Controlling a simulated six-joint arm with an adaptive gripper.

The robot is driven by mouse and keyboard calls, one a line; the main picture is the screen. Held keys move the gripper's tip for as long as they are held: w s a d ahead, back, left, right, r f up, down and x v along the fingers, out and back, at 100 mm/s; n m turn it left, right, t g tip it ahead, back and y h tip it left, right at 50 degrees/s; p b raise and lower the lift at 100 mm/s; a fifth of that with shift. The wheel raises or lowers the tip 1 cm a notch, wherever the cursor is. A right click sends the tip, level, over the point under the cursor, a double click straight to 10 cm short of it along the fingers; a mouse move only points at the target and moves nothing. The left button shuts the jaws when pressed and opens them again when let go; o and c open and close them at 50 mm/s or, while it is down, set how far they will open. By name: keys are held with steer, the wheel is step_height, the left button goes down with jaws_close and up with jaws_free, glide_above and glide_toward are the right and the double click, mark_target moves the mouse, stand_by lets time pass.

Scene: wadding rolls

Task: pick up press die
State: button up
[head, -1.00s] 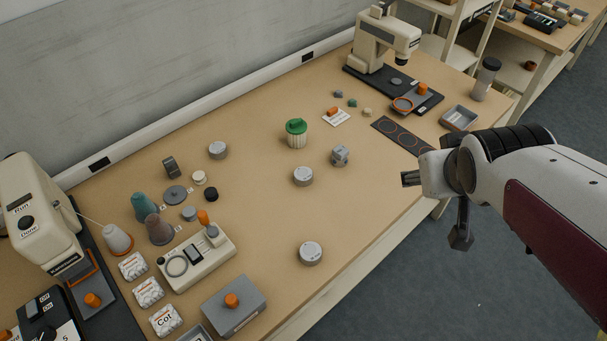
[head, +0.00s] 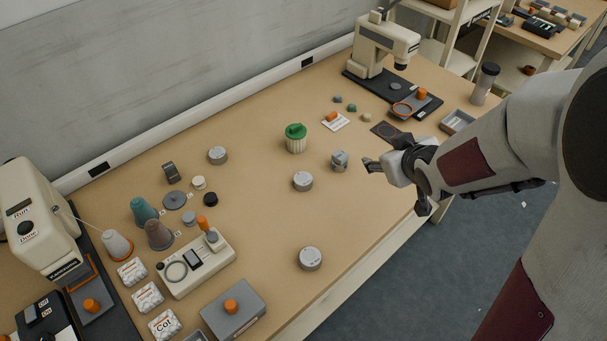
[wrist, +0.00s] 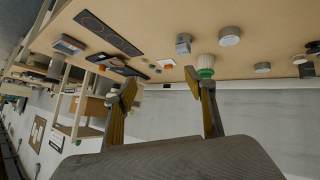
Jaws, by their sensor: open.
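No label marks the press die, so I cannot tell for sure which thing it is. A small grey metal block (head: 340,161) with a round feature stands on the table just left of my gripper. It also shows in the wrist view (wrist: 184,44), beyond the fingers. My gripper (head: 369,165) is open and empty, above the table's front edge, to the right of the block and apart from it. In the wrist view the two fingers (wrist: 165,85) are spread wide with nothing between them.
A jar with a green lid (head: 296,138) and round grey tins (head: 302,181) stand left of the block. A dark ringed mat (head: 388,131) lies behind my gripper. A cream press (head: 385,45) stands at the back. The table's front middle is mostly clear.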

steer(key=w+a+f+n+y, duration=0.2)
steer(key=a+f+y, duration=0.1)
steer(key=a+f, duration=0.35)
steer(key=y, duration=0.4)
glide_toward(307, 182)
steer(key=shift+w+d+f+n, duration=0.15)
steer(key=shift+w+n, duration=0.25)
steer(key=shift+w, duration=0.8)
steer(key=shift+s+a+f, duration=0.4)
steer(key=shift+a+f, duration=0.05)
steer(key=shift+a, duration=0.25)
steer(key=shift+x, duration=1.35)
steer(key=shift+x, duration=2.6)
steer(key=shift+a+r, duration=0.1)
steer(key=shift+r, duration=0.05)
steer(key=shift+c, duration=0.4)
